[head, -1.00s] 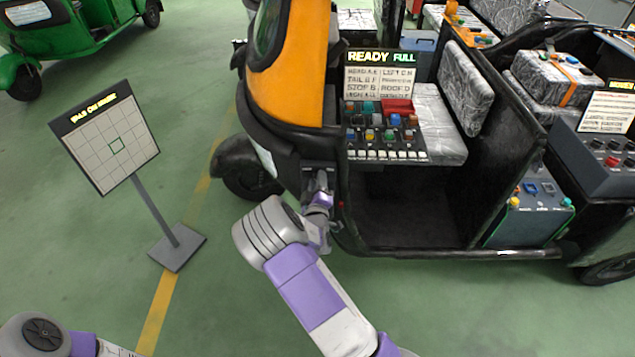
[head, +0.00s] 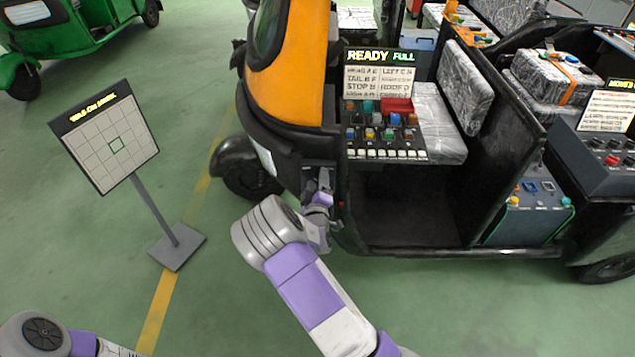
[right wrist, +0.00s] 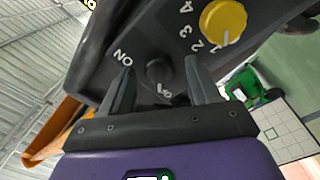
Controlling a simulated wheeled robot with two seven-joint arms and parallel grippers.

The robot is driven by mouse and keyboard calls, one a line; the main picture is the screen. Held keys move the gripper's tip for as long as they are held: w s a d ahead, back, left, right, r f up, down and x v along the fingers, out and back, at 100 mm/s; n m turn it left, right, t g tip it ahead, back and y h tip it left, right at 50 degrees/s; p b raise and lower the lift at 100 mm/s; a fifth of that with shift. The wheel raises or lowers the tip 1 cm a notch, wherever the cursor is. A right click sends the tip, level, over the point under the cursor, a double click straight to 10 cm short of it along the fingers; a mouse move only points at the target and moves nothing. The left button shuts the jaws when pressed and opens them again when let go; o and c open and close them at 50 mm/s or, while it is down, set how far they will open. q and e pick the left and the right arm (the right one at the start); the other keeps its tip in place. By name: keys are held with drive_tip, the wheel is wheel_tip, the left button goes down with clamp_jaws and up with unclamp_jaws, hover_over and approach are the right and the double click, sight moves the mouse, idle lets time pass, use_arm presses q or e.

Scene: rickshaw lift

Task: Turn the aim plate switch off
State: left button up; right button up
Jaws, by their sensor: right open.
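In the right wrist view, a dark round switch (right wrist: 158,70) sits on a black panel (right wrist: 140,35) between the two fingers of my open right gripper (right wrist: 158,78). The fingers stand on either side of the switch; contact cannot be told. "ON" is printed to its left, and a partly hidden white marking shows below it. Which way the switch points is unclear. In the head view my right gripper (head: 323,182) is at the rickshaw's dark front side. The aim plate (head: 106,137), a white grid board with yellow lettering on top, stands at left. My left gripper is out of frame.
A yellow knob (right wrist: 223,20) with numbers sits close beside the switch. The orange and black rickshaw (head: 290,75) carries a button console (head: 385,135) reading "READY FULL". Green floor (head: 80,240) is open around the aim plate's stand (head: 178,247).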

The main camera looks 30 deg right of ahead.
drive_tip(key=p+v, duration=0.1)
drive_tip(key=v, duration=0.6)
drive_tip(key=shift+s+a, duration=0.15)
drive_tip(key=shift+s, duration=0.1)
drive_tip(key=s+a+f+m+g+y, duration=0.35)
drive_tip(key=s+f, duration=0.25)
drive_tip(key=f, duration=0.4)
drive_tip(key=s+a+f+m+g+y, duration=0.2)
drive_tip(key=s+f+g, duration=0.35)
drive_tip(key=f, duration=0.55)
drive_tip(key=s+a+f+m+g+y, duration=0.1)
drive_tip(key=s+a+m+g+y, duration=0.1)
drive_tip(key=s+a+g+y, duration=0.3)
drive_tip(key=s+a+y, duration=0.3)
drive_tip(key=s+a, duration=0.4)
drive_tip(key=a, duration=0.3)
drive_tip(key=shift+s+a+f+g, duration=0.25)
drive_tip(key=shift+s+g, duration=0.15)
drive_tip(key=shift+m, duration=0.25)
